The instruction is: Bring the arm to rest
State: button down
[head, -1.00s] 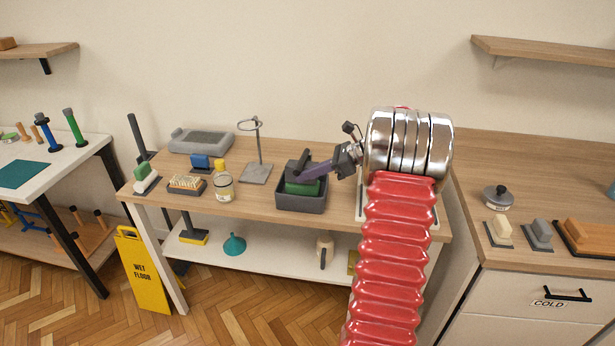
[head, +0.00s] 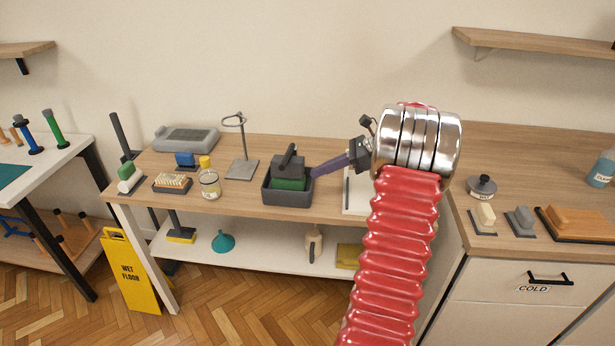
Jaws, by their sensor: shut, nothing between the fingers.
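My gripper (head: 316,171) is at the end of my red ribbed arm with its chrome rings, over the right part of the wooden table (head: 233,207). Its purple fingers are shut with nothing between them and point left. The fingertips show at the right side of a dark grey bin (head: 287,201). The bin holds a green block (head: 288,184) with a dark grey handled top. I cannot tell whether the fingertips touch the bin or are only in front of or above it.
A ring stand (head: 241,165), a yellow-capped bottle (head: 209,184) and brushes (head: 172,183) stand left on the table. A yellow wet-floor sign (head: 133,272) stands on the floor. A counter with a drawer (head: 538,290) is at the right.

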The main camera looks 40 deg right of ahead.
jog(key=shift+s+d+r, duration=0.3)
jog(key=shift+s+d, duration=0.05)
jog(key=shift+s, duration=0.05)
jog(key=shift+n, duration=0.3)
